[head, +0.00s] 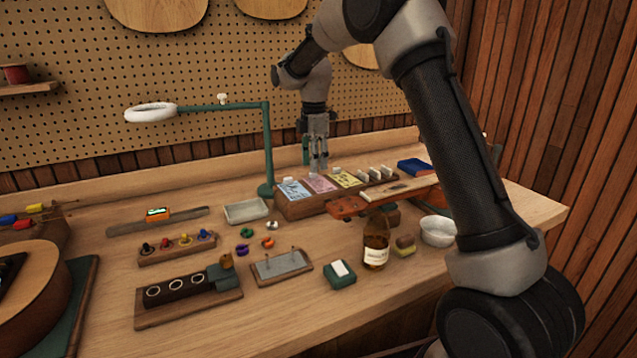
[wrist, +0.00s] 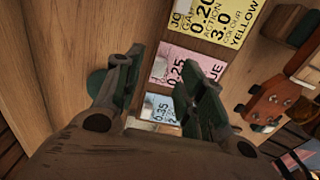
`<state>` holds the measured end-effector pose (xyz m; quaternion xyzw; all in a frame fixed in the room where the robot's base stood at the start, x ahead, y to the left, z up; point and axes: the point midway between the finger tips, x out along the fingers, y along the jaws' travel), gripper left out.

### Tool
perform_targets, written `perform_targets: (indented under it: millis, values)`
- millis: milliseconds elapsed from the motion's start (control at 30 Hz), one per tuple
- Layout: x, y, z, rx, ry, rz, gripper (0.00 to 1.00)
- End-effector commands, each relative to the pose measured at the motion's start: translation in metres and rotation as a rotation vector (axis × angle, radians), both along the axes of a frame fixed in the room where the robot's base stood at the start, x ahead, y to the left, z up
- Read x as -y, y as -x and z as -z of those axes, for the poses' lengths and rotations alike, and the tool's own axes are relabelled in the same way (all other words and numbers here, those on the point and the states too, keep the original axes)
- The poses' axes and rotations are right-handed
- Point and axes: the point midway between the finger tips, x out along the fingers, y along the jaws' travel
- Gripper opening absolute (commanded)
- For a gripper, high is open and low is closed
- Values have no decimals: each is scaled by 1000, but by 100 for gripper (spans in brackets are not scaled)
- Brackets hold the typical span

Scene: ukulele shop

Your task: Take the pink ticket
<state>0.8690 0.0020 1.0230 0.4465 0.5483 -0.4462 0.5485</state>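The pink ticket (head: 320,185) lies on the sloped top of a wooden holder (head: 300,208), between a blue ticket (head: 293,189) and a yellow ticket (head: 347,179). My gripper (head: 318,169) points down just above the pink ticket's back end. In the wrist view, my gripper (wrist: 164,62) has its two fingers apart, with nothing held between them. The pink ticket (wrist: 187,63) shows beyond the fingertips, partly hidden by the right finger. The yellow ticket (wrist: 222,18) is above it and the blue ticket (wrist: 157,107) below. I cannot tell whether a finger touches the pink ticket.
A green lamp post (head: 267,150) stands close left of the holder. A ukulele neck with a brown headstock (head: 346,207) lies in front right of it. A bottle (head: 376,243), a white bowl (head: 438,230) and a metal tray (head: 246,211) are nearby. The pegboard rises behind.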

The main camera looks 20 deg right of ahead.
Motion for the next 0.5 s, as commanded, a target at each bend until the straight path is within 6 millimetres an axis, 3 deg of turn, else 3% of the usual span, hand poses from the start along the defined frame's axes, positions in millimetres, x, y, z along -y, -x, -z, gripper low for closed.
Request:
perform_targets:
  millis: [200, 433, 500]
  values:
    - [1, 0, 29, -1, 0, 1, 39]
    - [0, 0, 31, 0, 0, 1, 39]
    - [0, 0, 31, 0, 0, 1, 30]
